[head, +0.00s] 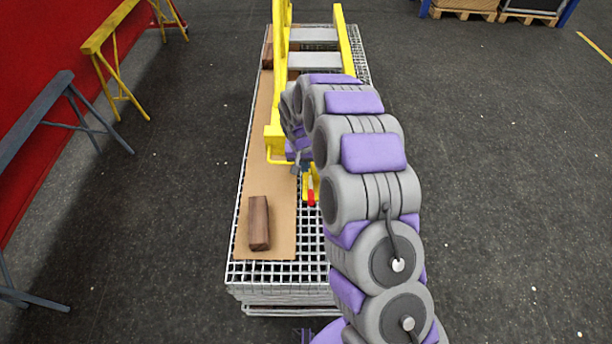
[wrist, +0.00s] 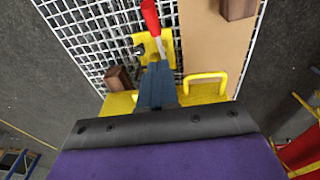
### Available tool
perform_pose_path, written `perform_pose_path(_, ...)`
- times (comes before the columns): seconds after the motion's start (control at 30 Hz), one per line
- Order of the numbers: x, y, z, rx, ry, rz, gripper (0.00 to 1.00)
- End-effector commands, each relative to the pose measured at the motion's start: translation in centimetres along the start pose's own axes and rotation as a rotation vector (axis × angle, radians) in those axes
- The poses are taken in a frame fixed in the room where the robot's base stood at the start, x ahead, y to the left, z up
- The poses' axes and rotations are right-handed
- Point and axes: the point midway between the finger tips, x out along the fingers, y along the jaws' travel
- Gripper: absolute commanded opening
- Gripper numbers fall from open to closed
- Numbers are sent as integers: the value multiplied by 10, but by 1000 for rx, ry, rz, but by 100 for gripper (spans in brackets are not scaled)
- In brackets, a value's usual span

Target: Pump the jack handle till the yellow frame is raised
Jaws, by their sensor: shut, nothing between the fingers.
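The yellow frame (head: 273,138) stands on the grating, and its base also shows in the wrist view (wrist: 118,104). The jack has a yellow body (wrist: 150,46) and a handle with a red grip (head: 311,192), also visible in the wrist view (wrist: 151,16). The handle's metal shaft runs from the red grip toward my fingertips. My gripper (head: 300,168) is shut and empty, its dark fingers (wrist: 157,68) over the near end of that shaft. I cannot tell whether they touch it. My arm hides part of the frame and jack in the head view.
The metal grating (head: 311,245) bears a brown board (head: 270,225) with a wooden block (head: 259,223) on it. Another wooden block (wrist: 118,78) sits beside the jack. A yellow trestle (head: 115,65) and a grey trestle (head: 75,105) stand left.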

Motion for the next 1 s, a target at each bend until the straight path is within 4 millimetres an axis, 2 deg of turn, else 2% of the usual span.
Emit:
perform_pose_path(0.5, 99, 0, 4, 0, -4, 2, 0)
perform_pose_path(0.73, 119, 5, 17, 0, 0, 0, 0)
perform_pose_path(1.0, 124, 6, 20, 1, 1, 0, 0)
